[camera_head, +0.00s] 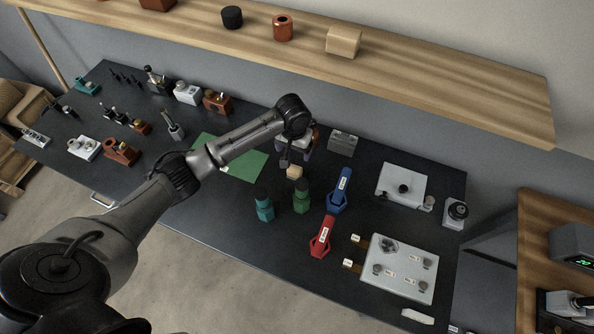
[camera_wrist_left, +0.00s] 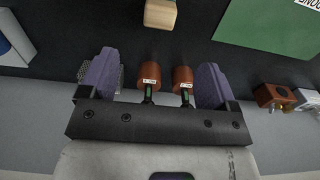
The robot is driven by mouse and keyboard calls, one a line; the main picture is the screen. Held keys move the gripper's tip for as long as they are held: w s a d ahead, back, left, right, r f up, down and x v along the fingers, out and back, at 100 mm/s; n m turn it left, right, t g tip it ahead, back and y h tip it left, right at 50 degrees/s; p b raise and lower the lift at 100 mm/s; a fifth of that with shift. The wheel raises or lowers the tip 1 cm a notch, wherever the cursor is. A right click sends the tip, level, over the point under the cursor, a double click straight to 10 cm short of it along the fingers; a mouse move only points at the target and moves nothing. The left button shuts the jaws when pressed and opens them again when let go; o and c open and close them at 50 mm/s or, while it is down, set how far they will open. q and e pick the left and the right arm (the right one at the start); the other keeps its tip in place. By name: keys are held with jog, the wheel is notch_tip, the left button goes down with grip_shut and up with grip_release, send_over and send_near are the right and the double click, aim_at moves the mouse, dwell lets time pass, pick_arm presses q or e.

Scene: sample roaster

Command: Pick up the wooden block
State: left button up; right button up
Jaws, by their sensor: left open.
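A small pale wooden block (camera_head: 295,172) sits on the dark worktop in the head view, just in front of my left gripper. It also shows at the top edge of the left wrist view (camera_wrist_left: 160,14), partly cut off. My left gripper (camera_head: 297,152) is above the worktop, slightly behind the block in the head view. Its purple-padded fingers (camera_wrist_left: 157,82) are spread apart with nothing gripped. The block lies beyond the fingertips, apart from them. My right gripper is not in view.
Two brown labelled cylinders (camera_wrist_left: 151,74) show between the fingers, apparently beyond them. Blue (camera_head: 340,190) and red (camera_head: 321,238) tools lie to the right. A green mat (camera_head: 246,163) is left; a shelf (camera_head: 420,75) overhangs behind.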

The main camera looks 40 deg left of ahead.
aim_at(294, 169)
pick_arm(q)
jog(key=f, duration=0.7)
jog(key=shift+w+a+f+b, duration=0.1)
jog(key=shift+w+f+b, duration=0.1)
jog(key=shift+f+b, duration=0.2)
jog(key=shift+f, duration=2.8)
jog(key=shift+c, duration=0.2)
jog(key=c, duration=1)
notch_tip(294, 169, up, 10)
jog(key=shift+r+p, duration=0.1)
jog(key=shift+p, duration=0.25)
